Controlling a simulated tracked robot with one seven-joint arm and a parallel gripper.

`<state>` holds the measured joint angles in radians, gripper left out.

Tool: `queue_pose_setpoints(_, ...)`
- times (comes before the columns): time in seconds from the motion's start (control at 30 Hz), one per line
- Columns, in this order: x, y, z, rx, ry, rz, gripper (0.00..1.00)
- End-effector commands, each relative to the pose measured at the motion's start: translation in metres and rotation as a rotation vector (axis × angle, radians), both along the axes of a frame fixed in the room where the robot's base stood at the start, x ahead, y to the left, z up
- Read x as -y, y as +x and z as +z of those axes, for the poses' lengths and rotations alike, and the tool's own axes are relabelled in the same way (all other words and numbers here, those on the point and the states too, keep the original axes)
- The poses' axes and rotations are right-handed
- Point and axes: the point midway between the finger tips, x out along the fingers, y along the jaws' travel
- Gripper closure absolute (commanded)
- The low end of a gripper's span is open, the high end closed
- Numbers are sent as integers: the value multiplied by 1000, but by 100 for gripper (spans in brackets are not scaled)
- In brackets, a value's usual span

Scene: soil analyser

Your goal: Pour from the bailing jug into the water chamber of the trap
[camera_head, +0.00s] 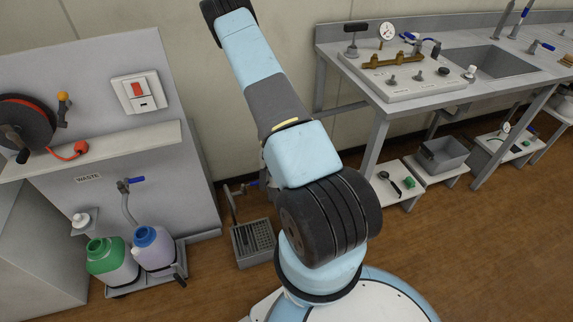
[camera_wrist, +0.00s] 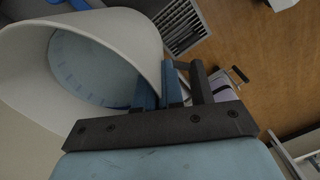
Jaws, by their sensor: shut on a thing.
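The bailing jug (camera_wrist: 152,37), a large pale vessel, fills the left of the wrist view with its wide mouth facing the camera. Its inside looks bluish with small marks; I cannot tell water from wall. My gripper (camera_wrist: 160,88) is shut at the jug's right side, with blue fingers on a dark crossbar; the exact contact is hidden. In the head view the arm rises to the top edge, and neither gripper nor jug shows. A dark grated box (camera_head: 253,243) stands on the floor and may be the trap; a grate (camera_wrist: 181,25) also shows beyond the jug. No water chamber is distinguishable.
At left, a green-topped container (camera_head: 108,262) and a blue-topped container (camera_head: 153,248) stand on a low tray below the waste sign. A sink bench (camera_head: 450,80) is at right, with low shelves beneath. Bare wooden floor (camera_head: 440,260) lies at front right.

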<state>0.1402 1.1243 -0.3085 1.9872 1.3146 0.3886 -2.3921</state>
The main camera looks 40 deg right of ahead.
Motion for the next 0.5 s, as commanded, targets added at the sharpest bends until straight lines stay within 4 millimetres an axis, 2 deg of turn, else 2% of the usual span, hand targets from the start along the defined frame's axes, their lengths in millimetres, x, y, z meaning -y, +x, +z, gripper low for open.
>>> queue_pose_setpoints(0.33, 1, 1, 2, 2, -1, 0, 100)
queue_pose_setpoints(0.5, 1, 1, 11, 2, -1, 0, 100)
